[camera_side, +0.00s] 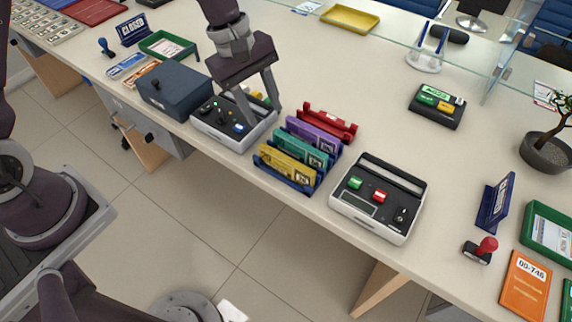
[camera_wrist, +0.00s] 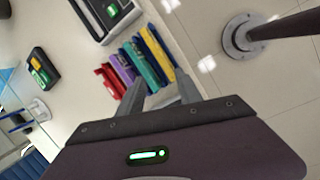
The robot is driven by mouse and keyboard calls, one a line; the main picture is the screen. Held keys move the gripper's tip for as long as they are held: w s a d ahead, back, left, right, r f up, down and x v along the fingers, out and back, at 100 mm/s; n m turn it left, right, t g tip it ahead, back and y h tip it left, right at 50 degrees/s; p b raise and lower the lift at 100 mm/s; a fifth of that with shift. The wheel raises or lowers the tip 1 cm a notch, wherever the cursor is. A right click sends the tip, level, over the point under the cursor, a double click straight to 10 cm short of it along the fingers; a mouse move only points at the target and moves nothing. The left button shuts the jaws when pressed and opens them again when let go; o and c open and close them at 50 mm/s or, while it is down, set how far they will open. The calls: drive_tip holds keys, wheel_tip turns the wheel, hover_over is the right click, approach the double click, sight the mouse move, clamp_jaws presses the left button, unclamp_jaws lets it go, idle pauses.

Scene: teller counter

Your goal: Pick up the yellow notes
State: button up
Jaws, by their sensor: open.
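The yellow notes (camera_side: 288,168) stand on edge in the front slot of a blue rack (camera_side: 312,188) near the counter's front edge. Behind them are teal notes (camera_side: 305,151), purple notes (camera_side: 313,134) and a red holder (camera_side: 330,122). In the wrist view the yellow notes (camera_wrist: 157,53) are the rightmost of the upright row, beyond my fingertips. My gripper (camera_side: 262,118) is open and empty. In the side view it is left of the rack, above a grey device (camera_side: 234,128). In the wrist view my gripper (camera_wrist: 160,88) points toward the rack.
A white machine with green and red buttons (camera_side: 378,197) stands right of the rack. A dark blue box (camera_side: 174,91) is left of the grey device. A black button box (camera_side: 437,106) is farther back.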

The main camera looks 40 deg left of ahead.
sight(285, 158)
drive_tip(key=d+f+n, duration=0.1)
drive_tip(key=f, duration=0.1)
drive_tip(key=w+d+f+n+h, duration=0.1)
drive_tip(key=f+n, duration=0.1)
drive_tip(key=f, duration=0.1)
drive_tip(key=w+d+f+n+g, duration=0.1)
drive_tip(key=f, duration=0.2)
drive_tip(key=shift+f, duration=0.15)
drive_tip(key=shift+h, duration=0.3)
drive_tip(key=x, duration=0.4)
drive_tip(key=a+x, duration=0.1)
drive_tip(key=x, duration=0.2)
drive_tip(key=shift+s+d+f, duration=0.1)
drive_tip(key=shift+s+f, duration=0.15)
drive_tip(key=shift+s, duration=0.15)
clamp_jaws()
